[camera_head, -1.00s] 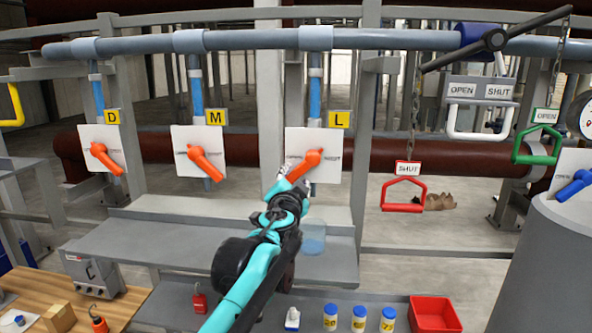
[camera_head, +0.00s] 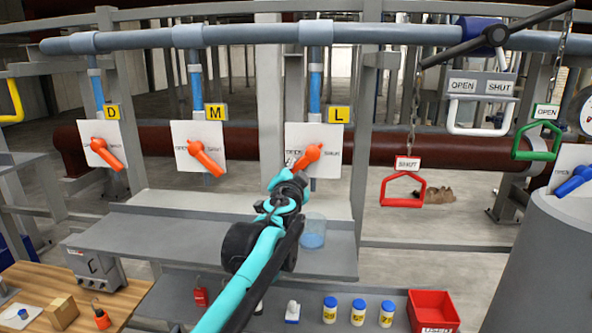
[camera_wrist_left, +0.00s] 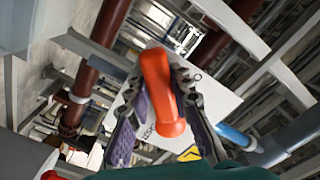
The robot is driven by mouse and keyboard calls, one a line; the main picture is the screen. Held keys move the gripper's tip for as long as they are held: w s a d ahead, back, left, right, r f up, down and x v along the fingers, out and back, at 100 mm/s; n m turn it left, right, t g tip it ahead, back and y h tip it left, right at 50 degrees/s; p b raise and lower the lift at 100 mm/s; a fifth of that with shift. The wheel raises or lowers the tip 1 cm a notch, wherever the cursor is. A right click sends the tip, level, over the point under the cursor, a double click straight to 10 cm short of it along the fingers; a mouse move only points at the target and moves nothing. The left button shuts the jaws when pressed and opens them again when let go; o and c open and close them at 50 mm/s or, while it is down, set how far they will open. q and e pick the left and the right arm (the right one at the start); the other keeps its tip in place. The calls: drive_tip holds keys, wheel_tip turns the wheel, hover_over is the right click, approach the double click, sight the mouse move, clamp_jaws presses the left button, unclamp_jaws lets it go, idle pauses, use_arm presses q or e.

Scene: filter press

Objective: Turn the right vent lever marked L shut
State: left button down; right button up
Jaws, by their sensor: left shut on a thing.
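The orange vent lever marked L (camera_head: 311,155) sits on a white plate (camera_head: 330,171) below the yellow L sign (camera_head: 339,114), right of the D and M levers. Its handle points down and to the left, toward the plate's OPEN side. My left gripper (camera_head: 288,174) is at the lower left end of this handle. In the left wrist view the orange handle (camera_wrist_left: 158,90) lies between the two fingers of my left gripper (camera_wrist_left: 160,105), which is shut on it. The fingers hide part of the plate. My right gripper is not in view.
The D lever (camera_head: 105,153) and M lever (camera_head: 206,158) are on plates to the left. A red pull handle (camera_head: 402,190) hangs to the right.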

use_arm(q)
drive_tip(key=shift+f, duration=0.1)
drive_tip(key=d+n, duration=0.1)
drive_tip(key=n, duration=0.2)
drive_tip(key=d+f+n+b, duration=0.1)
drive_tip(key=n, duration=0.1)
drive_tip(key=d+n, duration=0.2)
drive_tip(key=n, duration=0.1)
drive_tip(key=shift+s+d+f+n, duration=0.1)
drive_tip(key=shift+s+f+n, duration=0.1)
drive_tip(key=shift+f+n, duration=0.1)
drive_tip(key=shift+s+d+r+n, duration=0.1)
drive_tip(key=shift+d+r+n, duration=0.2)
drive_tip(key=shift+d+n, duration=0.85)
drive_tip(key=shift+s+d+r+n, duration=0.1)
drive_tip(key=shift+d+r+n, duration=0.2)
drive_tip(key=shift+n, duration=1.7)
drive_tip(key=shift+d+r+n, duration=0.3)
drive_tip(key=shift+d+n, duration=0.4)
drive_tip(key=shift+n, duration=0.85)
drive_tip(key=c, duration=1.3)
unclamp_jaws()
